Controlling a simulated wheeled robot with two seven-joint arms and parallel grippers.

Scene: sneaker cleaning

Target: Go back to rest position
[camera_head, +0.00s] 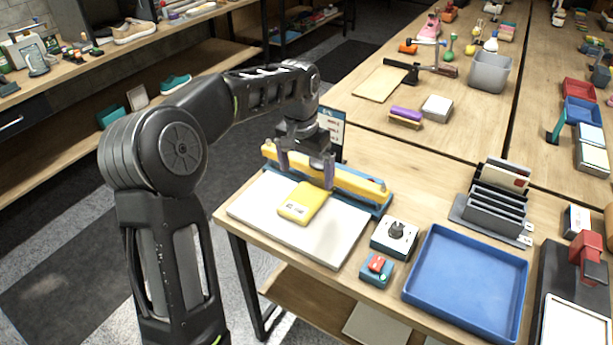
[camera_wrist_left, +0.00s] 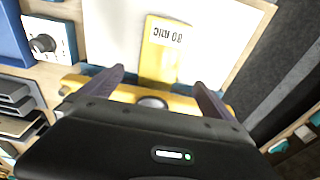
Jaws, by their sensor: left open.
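My left gripper (camera_head: 306,170) is above the back part of a laminator-like machine with a yellow bar (camera_head: 352,182) and a blue base. In the left wrist view the left gripper's fingers (camera_wrist_left: 160,85) are spread apart over the yellow bar (camera_wrist_left: 186,103), with nothing seen held between them. A yellow packet (camera_head: 303,203) lies on the white board (camera_head: 262,205) in front of the bar; it also shows in the left wrist view (camera_wrist_left: 160,50), with "80 mic" printed on it. My right gripper is not in view.
A white box with a black knob (camera_head: 394,237) and a small blue box with a red switch (camera_head: 376,270) stand right of the board. A blue tray (camera_head: 465,283) and a grey slotted rack (camera_head: 494,207) are further right. The dark floor on the left is clear.

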